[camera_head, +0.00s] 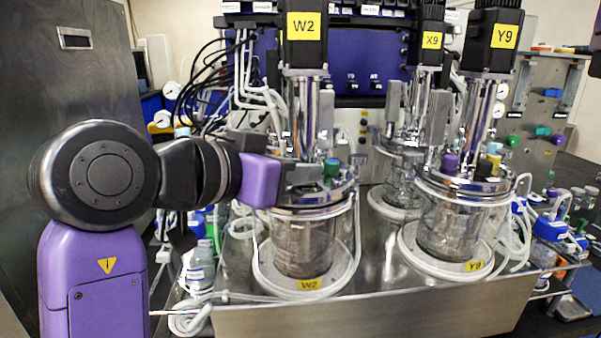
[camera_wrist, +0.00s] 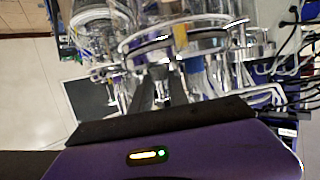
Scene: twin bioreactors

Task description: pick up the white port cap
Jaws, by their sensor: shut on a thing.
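My gripper (camera_head: 304,173) reaches from the left to the lid of the glass vessel marked W2 (camera_head: 303,240), beside a green cap (camera_head: 331,168). In the wrist view its dark fingers (camera_wrist: 160,88) are closed around a small pale piece, which I take for the white port cap (camera_wrist: 160,71). The cap is small and blurred there, and the fingers hide it in the head view. I cannot tell whether it is still touching the lid.
The W2 motor (camera_head: 303,48) stands tall just above my gripper. Vessel Y9 (camera_head: 448,225) stands to the right, and another vessel (camera_head: 398,175) behind. Clear tubes and cables crowd the left. The steel tray's front (camera_head: 370,318) runs along the front.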

